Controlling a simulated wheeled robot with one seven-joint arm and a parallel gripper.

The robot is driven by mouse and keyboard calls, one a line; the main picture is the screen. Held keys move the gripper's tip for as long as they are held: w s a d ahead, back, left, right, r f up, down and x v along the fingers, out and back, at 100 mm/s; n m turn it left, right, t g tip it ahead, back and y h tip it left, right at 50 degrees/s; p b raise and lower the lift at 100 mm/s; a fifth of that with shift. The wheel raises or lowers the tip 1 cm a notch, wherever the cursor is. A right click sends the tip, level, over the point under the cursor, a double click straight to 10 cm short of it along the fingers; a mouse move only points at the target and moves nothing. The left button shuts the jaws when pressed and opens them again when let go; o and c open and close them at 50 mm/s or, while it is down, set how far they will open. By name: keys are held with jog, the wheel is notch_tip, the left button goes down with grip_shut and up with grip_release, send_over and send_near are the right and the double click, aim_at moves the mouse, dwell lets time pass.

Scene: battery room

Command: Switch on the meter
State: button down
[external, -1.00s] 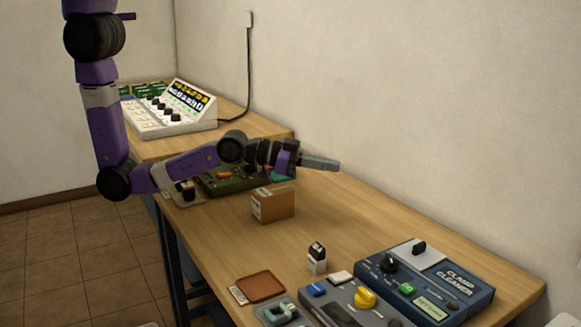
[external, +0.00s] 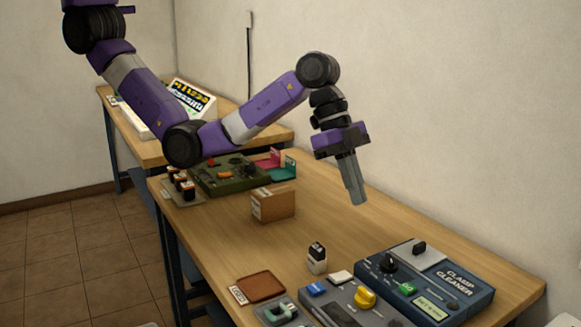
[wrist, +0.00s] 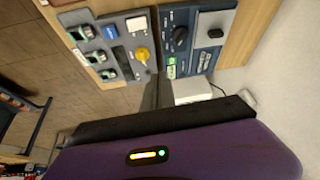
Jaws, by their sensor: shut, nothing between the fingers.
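No label reading "meter" is legible. A grey device (external: 340,310) at the front of the table has a blue button (external: 316,289), a pale button and a yellow knob (external: 365,298). It also shows in the wrist view (wrist: 125,52). Right of it, a blue device (external: 462,285) marked "Clasp Cleaner" has a black knob (external: 388,263), a green button (external: 406,287) and a small display (external: 431,308). My gripper (external: 357,200) is shut and empty, pointing down above the table, behind and apart from both devices. In the wrist view its fingers (wrist: 163,80) partly overlap the devices' near edges.
A small box (external: 272,205), a black-and-white bottle-like item (external: 317,259) and a brown tray (external: 262,286) stand on the table. A green board (external: 230,173) lies farther back. A console (external: 190,100) stands on the rear table. The wall borders the right side.

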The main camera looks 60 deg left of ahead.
jog(key=shift+m+g+y, duration=0.7)
jog(key=shift+g+y, duration=0.1)
jog(key=s+a+f, duration=0.2)
jog(key=s+a, duration=0.1)
jog(key=shift+s+a+f, duration=0.1)
jog(key=shift+a+f, duration=0.05)
jog(key=shift+a, duration=0.1)
send_near(335, 277)
jog(key=x, duration=0.5)
jog(key=shift+d+f, duration=0.1)
jog(key=shift+d, duration=0.1)
jog(key=shift+f, duration=0.65)
